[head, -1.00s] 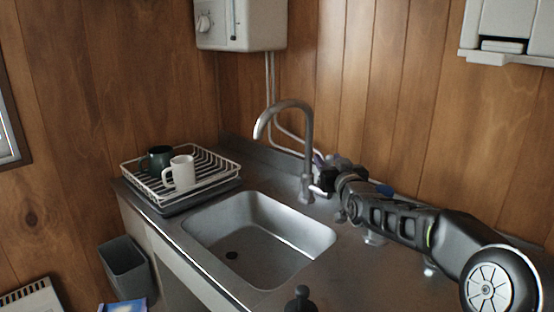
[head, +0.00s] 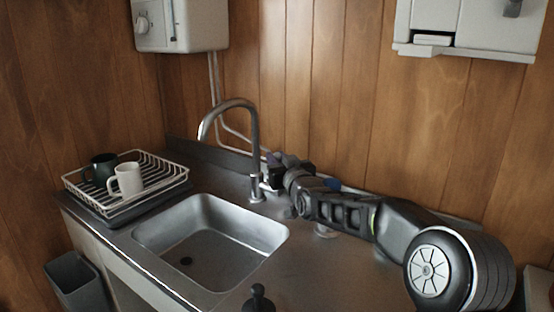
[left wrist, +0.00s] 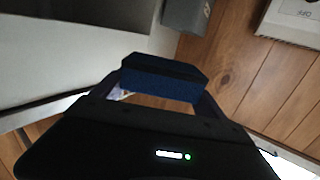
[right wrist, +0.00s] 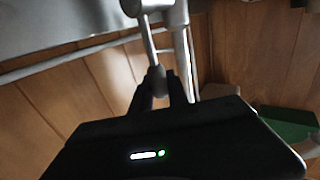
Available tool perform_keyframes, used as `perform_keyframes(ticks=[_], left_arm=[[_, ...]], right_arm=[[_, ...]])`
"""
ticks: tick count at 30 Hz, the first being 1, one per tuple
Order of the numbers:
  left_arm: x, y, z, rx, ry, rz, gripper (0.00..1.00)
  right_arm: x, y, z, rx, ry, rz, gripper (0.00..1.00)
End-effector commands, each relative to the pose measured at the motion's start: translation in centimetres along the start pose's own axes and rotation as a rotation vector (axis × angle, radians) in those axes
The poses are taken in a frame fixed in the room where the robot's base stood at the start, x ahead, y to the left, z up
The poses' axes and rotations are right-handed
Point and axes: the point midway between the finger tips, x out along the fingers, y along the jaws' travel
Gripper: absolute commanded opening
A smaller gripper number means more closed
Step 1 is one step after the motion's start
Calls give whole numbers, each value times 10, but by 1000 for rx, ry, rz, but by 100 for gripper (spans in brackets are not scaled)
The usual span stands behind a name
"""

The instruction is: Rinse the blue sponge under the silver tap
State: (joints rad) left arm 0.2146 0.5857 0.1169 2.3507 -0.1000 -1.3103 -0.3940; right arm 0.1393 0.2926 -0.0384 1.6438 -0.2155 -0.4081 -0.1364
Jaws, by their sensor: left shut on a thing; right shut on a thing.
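The silver tap (head: 255,150) arches over the steel sink (head: 140,236); no water shows under its spout. My right gripper (head: 276,178) is beside the tap's base. In the right wrist view my right gripper (right wrist: 158,88) is shut on the tap's slim lever (right wrist: 155,72). The blue sponge (left wrist: 160,80) shows only in the left wrist view. My left gripper (left wrist: 162,92) is shut on it, with a finger at each end. The sponge is in front of the counter, with the floor side behind it. The head view shows neither the left gripper nor the sponge.
A black-topped object (head: 258,300) is at the sink's near edge. A grey bin (head: 78,285) stands below the counter.

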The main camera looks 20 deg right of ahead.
Motion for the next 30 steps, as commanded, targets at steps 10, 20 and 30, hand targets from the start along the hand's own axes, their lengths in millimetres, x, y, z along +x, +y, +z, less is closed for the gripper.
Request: perform_keyframes(ticks=[10,20,30], left_arm=[[0,0,0,0,0,0,45],[0,0,0,0,0,0,45],[1,0,25,0,0,0,45]], right_arm=[[0,0,0,0,0,0,0],[0,0,0,1,0,0,0],[0,0,8,-47,35,0,0]])
